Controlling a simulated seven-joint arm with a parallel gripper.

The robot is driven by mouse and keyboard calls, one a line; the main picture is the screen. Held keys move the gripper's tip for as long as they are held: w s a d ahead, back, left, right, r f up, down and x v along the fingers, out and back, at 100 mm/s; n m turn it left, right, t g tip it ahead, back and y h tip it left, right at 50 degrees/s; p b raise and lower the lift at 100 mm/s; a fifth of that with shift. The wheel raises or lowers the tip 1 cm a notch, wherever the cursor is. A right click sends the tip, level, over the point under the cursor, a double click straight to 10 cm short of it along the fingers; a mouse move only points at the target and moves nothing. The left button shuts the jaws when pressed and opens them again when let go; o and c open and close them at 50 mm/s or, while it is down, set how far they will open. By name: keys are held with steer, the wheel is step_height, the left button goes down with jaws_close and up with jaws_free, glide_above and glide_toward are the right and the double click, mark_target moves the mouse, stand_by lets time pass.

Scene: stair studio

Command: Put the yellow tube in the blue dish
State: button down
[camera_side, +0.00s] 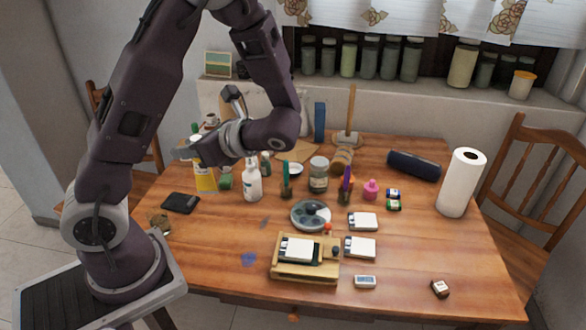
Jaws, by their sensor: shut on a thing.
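The yellow tube (206,180) stands roughly upright at the back left of the table, its upper part hidden behind my gripper (188,151). My gripper is shut on the tube, though the fingertips are hard to make out. I cannot tell whether the tube's lower end touches the table. A round grey-blue dish (297,214), the only bluish dish I see, lies near the middle of the table, to the right of and nearer than the tube. Dark round shapes show inside it.
A white spray bottle (252,182) stands between the tube and the dish. A wooden tray (304,273) lies in front. A black flat object (181,203) lies left.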

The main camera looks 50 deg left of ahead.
steer(key=w+d+f+n+g+h, duration=0.65)
steer(key=d+f+n+h, duration=0.3)
steer(key=n+h, duration=0.45)
steer(key=w+d+n+t+h, duration=0.2)
steer(key=w+n+t+h, duration=0.6)
steer(key=w+n+h, duration=0.55)
steer(key=w+a+r+n+t+y, duration=0.2)
steer(key=w+a+r+n+t, duration=0.1)
steer(key=w+a+n+t, duration=0.3)
steer(key=w+a+r+n+t+y, duration=0.2)
steer(key=w+a+r+n+t, duration=0.15)
steer(key=w+t, duration=0.35)
steer(key=w+a+r+n+t+y, duration=0.2)
steer(key=w+a+r+n+y, duration=0.1)
steer(key=a, duration=0.4)
steer(key=w+a+r+n+t+y, duration=0.2)
steer(key=w+a+r+n+y, duration=0.15)
steer(key=a, duration=0.35)
step_height(320, 180, down, 22)
steer(key=h, duration=0.1)
steer(key=shift+s, duration=0.25)
